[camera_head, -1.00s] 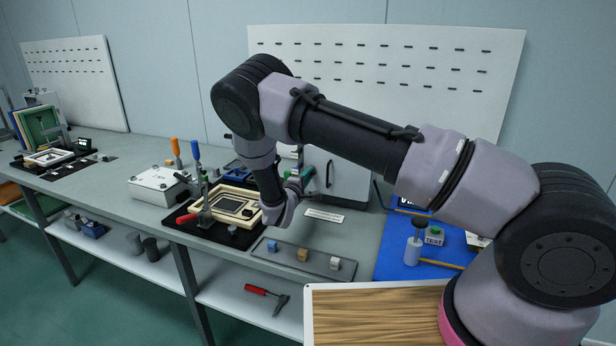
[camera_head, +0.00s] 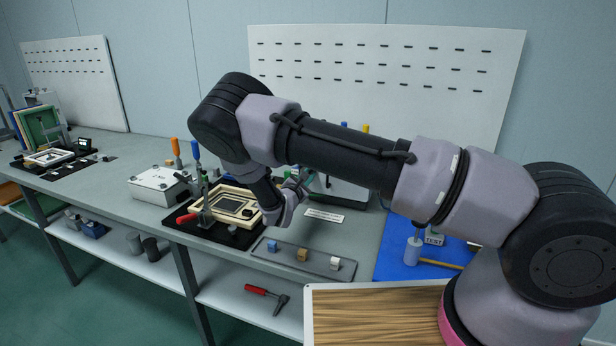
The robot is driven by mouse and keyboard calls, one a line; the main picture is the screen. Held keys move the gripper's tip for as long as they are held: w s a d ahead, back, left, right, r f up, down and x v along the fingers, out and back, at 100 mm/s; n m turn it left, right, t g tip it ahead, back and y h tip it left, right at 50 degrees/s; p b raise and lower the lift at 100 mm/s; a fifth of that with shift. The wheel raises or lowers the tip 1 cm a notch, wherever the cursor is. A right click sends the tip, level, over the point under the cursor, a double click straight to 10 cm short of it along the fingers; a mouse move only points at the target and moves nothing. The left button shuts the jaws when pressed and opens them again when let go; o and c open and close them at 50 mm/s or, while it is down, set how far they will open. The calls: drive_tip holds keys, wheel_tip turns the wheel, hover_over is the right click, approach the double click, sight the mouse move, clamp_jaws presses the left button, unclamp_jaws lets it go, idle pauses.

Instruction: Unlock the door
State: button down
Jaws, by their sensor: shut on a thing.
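My gripper (camera_head: 303,184) is at the small grey cabinet behind the cream-framed fixture, at the middle of the bench. Only part of it shows, past my wrist, with a teal-green piece near its tip. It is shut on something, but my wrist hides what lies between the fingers. The cabinet with the door (camera_head: 345,190) is mostly covered by my forearm; only a lower strip shows. The door's handle and any lock are hidden, so I cannot tell how the door stands.
A cream-framed fixture (camera_head: 232,206) with a red-handled clamp sits left of my wrist. A tray (camera_head: 318,264) with small blocks lies in front. A white box (camera_head: 158,186) stands left. A blue mat (camera_head: 398,262) lies right. Perforated boards stand behind.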

drive_tip(key=shift+n, duration=3.7)
drive_tip(key=c, duration=0.9)
unclamp_jaws()
drive_tip(key=shift+c, duration=0.2)
drive_tip(key=v, duration=1)
drive_tip(key=shift+s+a, duration=0.15)
drive_tip(key=shift+s, duration=0.2)
drive_tip(key=shift+f, duration=0.1)
